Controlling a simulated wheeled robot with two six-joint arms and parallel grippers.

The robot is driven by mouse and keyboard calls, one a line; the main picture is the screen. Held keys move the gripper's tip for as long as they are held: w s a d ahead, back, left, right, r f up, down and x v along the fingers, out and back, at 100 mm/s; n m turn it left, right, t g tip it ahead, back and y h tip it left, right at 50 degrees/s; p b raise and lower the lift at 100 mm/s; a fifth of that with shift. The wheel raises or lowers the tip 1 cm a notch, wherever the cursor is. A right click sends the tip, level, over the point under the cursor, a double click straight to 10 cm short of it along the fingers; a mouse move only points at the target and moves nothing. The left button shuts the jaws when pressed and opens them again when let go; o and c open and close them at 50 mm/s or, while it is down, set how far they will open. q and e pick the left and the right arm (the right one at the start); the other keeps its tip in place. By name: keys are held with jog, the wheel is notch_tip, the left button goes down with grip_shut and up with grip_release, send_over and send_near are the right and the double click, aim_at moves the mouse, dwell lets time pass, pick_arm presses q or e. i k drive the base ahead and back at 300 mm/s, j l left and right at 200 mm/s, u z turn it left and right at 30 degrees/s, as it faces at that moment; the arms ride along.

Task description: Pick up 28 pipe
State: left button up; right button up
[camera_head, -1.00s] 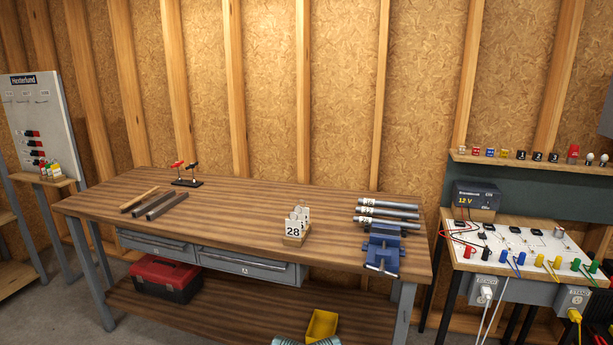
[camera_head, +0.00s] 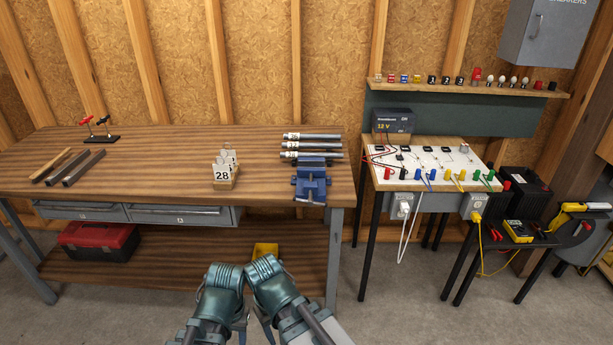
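Three grey pipes lie side by side on the right part of the wooden workbench: a back pipe (camera_head: 318,136), a middle pipe (camera_head: 315,145) and a front pipe (camera_head: 312,155). Each has a white label at its left end, too small to read surely. A white card marked 28 (camera_head: 222,175) stands in a wooden holder left of the pipes. My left gripper (camera_head: 224,276) and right gripper (camera_head: 266,271) are side by side at the bottom centre, well short of the pipes and in front of the bench. Neither visibly holds anything; their fingers' opening is unclear.
A blue vise (camera_head: 311,185) sits at the bench's front edge, just before the pipes. Bars (camera_head: 82,167) and a small stand (camera_head: 100,137) are at the left. A yellow bin (camera_head: 265,250) is on the lower shelf. An electrical table (camera_head: 425,160) stands right of the bench.

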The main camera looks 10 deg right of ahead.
aim_at(328, 155)
jog(key=i+l, duration=0.2)
jog(key=i, duration=0.15)
jog(key=i+l+z, duration=0.1)
jog(key=i, duration=0.25)
jog(key=i+l+z, duration=0.1)
jog(key=i+l, duration=0.15)
jog(key=i+z, duration=0.1)
jog(key=z, duration=1.25)
